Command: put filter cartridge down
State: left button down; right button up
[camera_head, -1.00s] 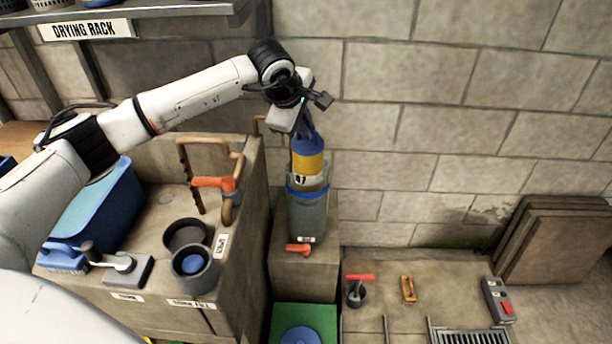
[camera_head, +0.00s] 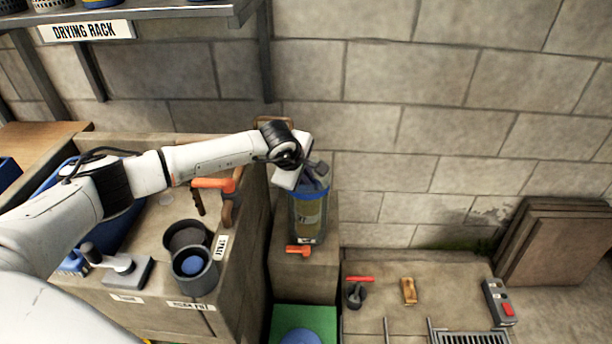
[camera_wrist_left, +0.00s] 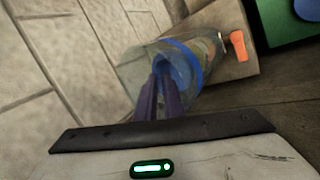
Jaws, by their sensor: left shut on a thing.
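The filter cartridge (camera_head: 309,217) stands inside the clear, blue-rimmed filter housing (camera_head: 294,212) on a stone block. Its yellow and grey body shows through the housing wall. My left gripper (camera_head: 314,184) is at the mouth of the housing, pointing down, and is shut on the cartridge's top. In the left wrist view the dark fingers (camera_wrist_left: 160,92) reach inside the blue rim (camera_wrist_left: 196,62) of the housing; the cartridge's blue top shows between and behind them. How far the cartridge sits from the housing floor cannot be told. My right gripper is not in view.
An orange tap (camera_head: 298,250) sits below the housing. A green mat (camera_head: 318,318) lies in front. The block wall is close behind.

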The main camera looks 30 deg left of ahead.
pick_arm(q)
jog(key=shift+f, duration=0.1)
jog(key=c, duration=2.2)
grip_release()
jog(key=shift+o, duration=0.2)
jog(key=shift+s+r, duration=0.1)
jog(key=shift+r, duration=0.3)
jog(key=v, duration=1.1)
jog(key=shift+s+r+p, duration=0.2)
jog(key=shift+r+p, duration=0.05)
jog(key=shift+p, duration=0.05)
